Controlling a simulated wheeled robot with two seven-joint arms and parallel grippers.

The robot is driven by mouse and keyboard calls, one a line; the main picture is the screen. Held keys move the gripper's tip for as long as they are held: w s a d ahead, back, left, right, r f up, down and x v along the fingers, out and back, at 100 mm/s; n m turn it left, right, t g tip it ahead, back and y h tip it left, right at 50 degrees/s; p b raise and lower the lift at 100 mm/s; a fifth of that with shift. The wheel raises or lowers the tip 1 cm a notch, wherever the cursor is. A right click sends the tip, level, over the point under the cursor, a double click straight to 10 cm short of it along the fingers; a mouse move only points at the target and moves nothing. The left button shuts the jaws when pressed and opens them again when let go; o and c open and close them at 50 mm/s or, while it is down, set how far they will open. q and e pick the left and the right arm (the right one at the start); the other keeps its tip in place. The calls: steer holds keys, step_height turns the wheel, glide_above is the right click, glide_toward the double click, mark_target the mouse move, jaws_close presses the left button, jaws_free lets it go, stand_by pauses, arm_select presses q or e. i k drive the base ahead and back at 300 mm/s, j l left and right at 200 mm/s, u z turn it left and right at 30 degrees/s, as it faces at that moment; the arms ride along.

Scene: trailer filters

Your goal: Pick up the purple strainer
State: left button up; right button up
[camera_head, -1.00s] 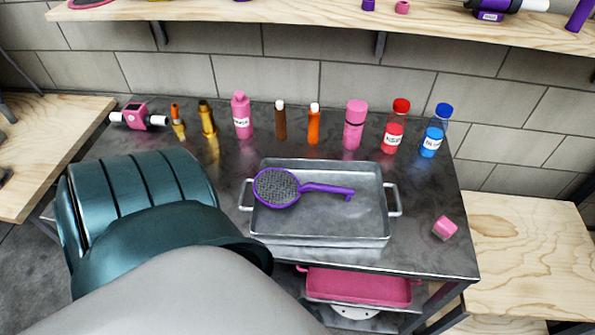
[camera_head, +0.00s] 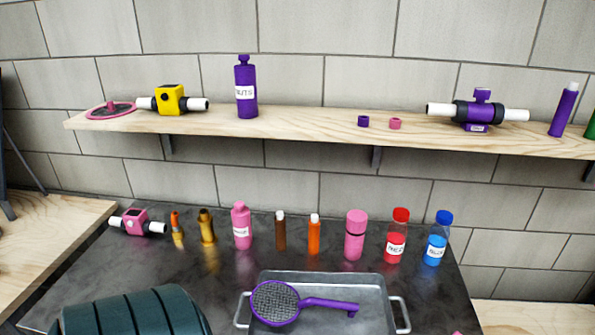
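The purple strainer (camera_head: 318,304) has a round grey mesh head and a purple handle that points right. It lies in the grey metal tray (camera_head: 375,291) at the bottom of the head view, with its mesh end at the left. The tray's lower part is cut off by the picture's edge. Neither gripper shows in this view.
Several bottles and tubes stand in a row behind the tray, among them a pink bottle (camera_head: 241,228), a red bottle (camera_head: 396,238) and a blue bottle (camera_head: 437,240). A wooden shelf (camera_head: 310,125) above holds a purple bottle (camera_head: 246,88) and fittings.

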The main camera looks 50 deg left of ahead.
mark_target(275, 303)
steer(key=l+u, duration=0.1)
steer(key=u, duration=0.4)
steer(key=i+l+u, duration=0.1)
steer(key=u, duration=0.4)
steer(key=l+u, duration=0.2)
steer(key=u, duration=0.25)
steer(key=l+u, duration=0.1)
steer(key=u, duration=0.4)
